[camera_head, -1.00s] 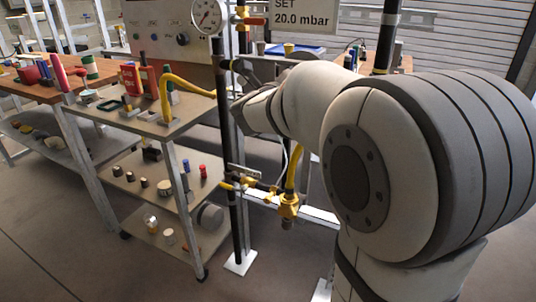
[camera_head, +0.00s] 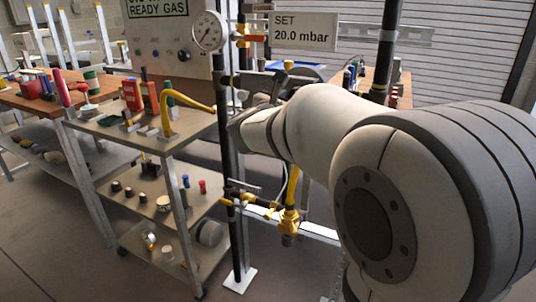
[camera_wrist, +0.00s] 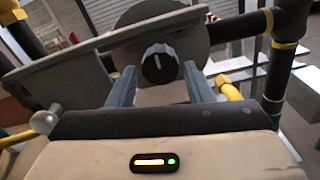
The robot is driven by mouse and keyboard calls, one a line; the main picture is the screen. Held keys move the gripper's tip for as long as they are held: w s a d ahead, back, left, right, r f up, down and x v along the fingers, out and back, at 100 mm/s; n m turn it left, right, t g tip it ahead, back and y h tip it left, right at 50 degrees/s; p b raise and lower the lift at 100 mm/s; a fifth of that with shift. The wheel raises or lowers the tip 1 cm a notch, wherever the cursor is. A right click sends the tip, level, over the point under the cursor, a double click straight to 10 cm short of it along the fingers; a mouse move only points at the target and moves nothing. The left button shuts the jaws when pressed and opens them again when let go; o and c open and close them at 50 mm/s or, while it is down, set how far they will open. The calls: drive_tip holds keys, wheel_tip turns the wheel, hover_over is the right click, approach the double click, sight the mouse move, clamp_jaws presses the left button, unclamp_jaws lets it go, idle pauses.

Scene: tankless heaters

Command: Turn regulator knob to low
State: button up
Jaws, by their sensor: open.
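The regulator knob (camera_wrist: 158,63) is dark with a pale pointer line and sits on a round grey regulator body (camera_wrist: 197,42) in the wrist view. The line points roughly upward in that picture. My gripper (camera_wrist: 160,72) is open, with one finger on each side of the knob. Whether the fingertips touch it I cannot tell. In the head view my gripper (camera_head: 262,84) is beside the dark upright pipe, and the knob is hidden there. A sign (camera_head: 303,32) reads "SET 20.0 mbar", and a round pressure gauge (camera_head: 208,31) is left of it.
A dark upright pipe (camera_head: 228,160) stands left of my arm. Yellow fittings (camera_head: 289,222) hang below the arm. A shelf cart (camera_head: 110,130) with tools and a control panel (camera_head: 160,40) are at left. In the wrist view a slanted grey plate (camera_wrist: 70,72) lies close by.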

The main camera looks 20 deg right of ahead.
drive_tip(key=s+a+r+n+t+y+p, duration=0.1)
drive_tip(key=s+a+r+n+y+p, duration=0.15)
drive_tip(key=a+n+y+p, duration=0.7)
drive_tip(key=s+a+r+n+t+y+p, duration=0.1)
drive_tip(key=s+a+r+n+y+p, duration=0.35)
drive_tip(key=n, duration=1.05)
drive_tip(key=s+f+n+g+p, duration=0.3)
drive_tip(key=s+n+g+p, duration=0.1)
drive_tip(key=s+n, duration=0.5)
drive_tip(key=s+f+n+g+p, duration=0.4)
drive_tip(key=s+n+g, duration=0.3)
drive_tip(key=n, duration=0.5)
drive_tip(key=shift+s+a+h+p, duration=0.3)
drive_tip(key=shift+s+p, duration=0.4)
drive_tip(key=shift+s, duration=0.35)
